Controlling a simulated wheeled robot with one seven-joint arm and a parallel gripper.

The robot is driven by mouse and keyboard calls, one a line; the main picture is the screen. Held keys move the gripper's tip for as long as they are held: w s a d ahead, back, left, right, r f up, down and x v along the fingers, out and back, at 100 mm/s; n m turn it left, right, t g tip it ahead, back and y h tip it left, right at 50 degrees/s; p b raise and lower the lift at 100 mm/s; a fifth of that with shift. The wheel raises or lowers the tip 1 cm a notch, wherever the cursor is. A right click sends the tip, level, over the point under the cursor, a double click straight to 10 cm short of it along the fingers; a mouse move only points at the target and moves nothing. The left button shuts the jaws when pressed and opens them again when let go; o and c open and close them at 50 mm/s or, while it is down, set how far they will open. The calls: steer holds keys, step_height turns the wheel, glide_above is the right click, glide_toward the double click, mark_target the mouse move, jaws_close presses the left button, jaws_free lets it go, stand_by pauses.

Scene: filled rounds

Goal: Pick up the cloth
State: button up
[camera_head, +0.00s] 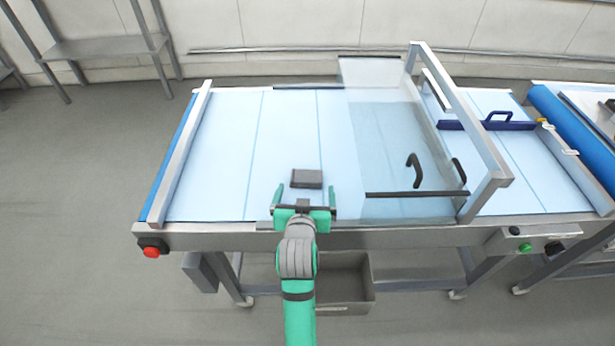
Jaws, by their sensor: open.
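A small dark grey, folded-looking block (306,178) lies flat on the light blue belt (222,170), near its front edge; it appears to be the cloth. My gripper (304,192) is green and grey and reaches in from the front over the belt's near edge. Its two fingers are spread apart and nothing is between them. The cloth lies just beyond the fingertips, roughly in line with the gap. Whether the fingertips are level with the cloth or above it, I cannot tell.
A clear guard in a metal frame (460,115) with black handles (414,170) stands over the belt to the right. A metal rail (183,150) bounds the left end. A red button (151,252) sits at the front left. The belt left of the cloth is clear.

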mark_target(306, 180)
steer(key=shift+a+x, duration=0.2)
steer(key=shift+x, duration=3.1)
steer(key=shift+r, duration=0.2)
steer(key=shift+c, duration=0.4)
steer(key=c, duration=1.1)
